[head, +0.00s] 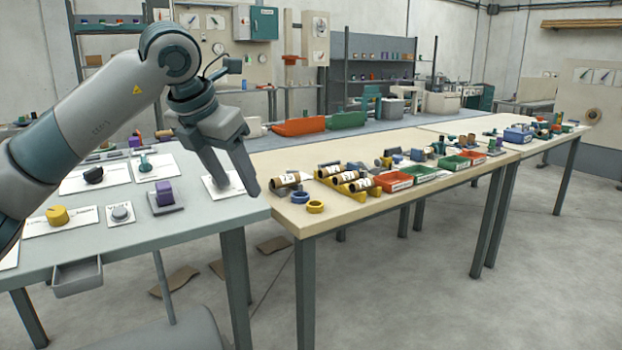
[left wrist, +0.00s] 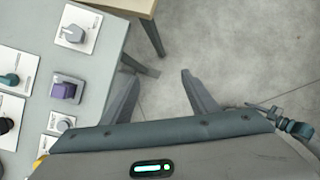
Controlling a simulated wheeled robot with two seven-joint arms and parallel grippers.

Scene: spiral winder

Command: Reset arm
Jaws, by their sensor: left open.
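My left arm comes in from the left in the head view and bends down at the elbow. My left gripper (head: 232,168) is open and empty, above the right end of the grey-blue control table (head: 195,222). In the left wrist view its two fingers (left wrist: 158,98) are spread apart, with floor and the table's edge behind them. Below it on the table sit a purple block switch (head: 164,195), a grey round button (head: 121,212) and a yellow knob (head: 57,215). The purple switch also shows in the left wrist view (left wrist: 65,90). My right gripper is in neither view.
A beige workbench (head: 345,218) adjoins on the right, holding labelled cardboard tubes (head: 285,180), a blue ring (head: 300,197), a yellow ring (head: 315,207), and red (head: 396,182) and green (head: 420,174) trays. A small open drawer (head: 77,278) hangs under the control table. The concrete floor in front is mostly open.

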